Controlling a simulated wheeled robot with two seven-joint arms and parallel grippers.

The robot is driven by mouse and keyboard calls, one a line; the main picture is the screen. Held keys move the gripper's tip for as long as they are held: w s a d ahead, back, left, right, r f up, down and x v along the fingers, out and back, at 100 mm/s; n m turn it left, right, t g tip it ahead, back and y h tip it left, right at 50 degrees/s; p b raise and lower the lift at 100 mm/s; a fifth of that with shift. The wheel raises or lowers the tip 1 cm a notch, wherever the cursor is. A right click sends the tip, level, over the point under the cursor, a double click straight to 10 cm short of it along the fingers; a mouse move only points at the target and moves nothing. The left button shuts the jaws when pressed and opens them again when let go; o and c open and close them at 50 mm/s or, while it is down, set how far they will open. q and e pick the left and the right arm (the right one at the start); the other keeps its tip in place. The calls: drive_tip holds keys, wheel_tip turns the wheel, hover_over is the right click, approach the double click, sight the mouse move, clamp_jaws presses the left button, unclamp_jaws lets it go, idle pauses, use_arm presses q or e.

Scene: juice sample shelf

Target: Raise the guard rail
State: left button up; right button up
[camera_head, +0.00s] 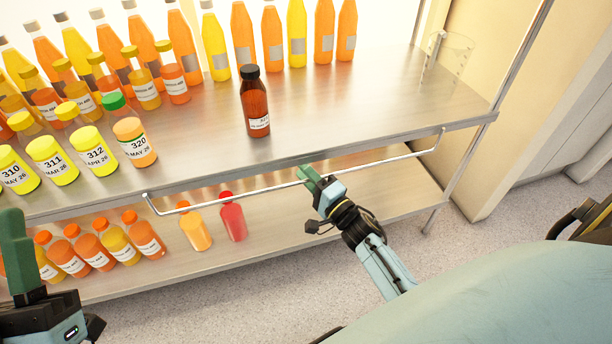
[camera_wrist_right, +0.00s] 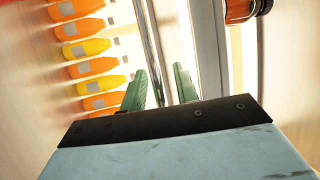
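The guard rail (camera_head: 240,193) is a thin metal bar with bent ends. It hangs in front of and below the front edge of the upper shelf (camera_head: 340,120). My right gripper (camera_head: 312,177) is at the middle of the rail. In the right wrist view, its green fingers (camera_wrist_right: 160,90) stand apart, and the rail (camera_wrist_right: 150,45) runs between them. I cannot tell whether either finger touches it. My left gripper (camera_head: 17,250) is at the lower left, away from the rail; only one green finger shows clearly.
A dark brown bottle (camera_head: 255,102) stands near the upper shelf's front edge. Several labelled yellow and orange bottles (camera_head: 95,150) stand at the left. More bottles stand on the lower shelf (camera_head: 290,225), including a red one (camera_head: 233,218). A clear container (camera_head: 447,55) stands at the right.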

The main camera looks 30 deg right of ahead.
drive_tip(key=shift+c, duration=0.3)
clamp_jaws()
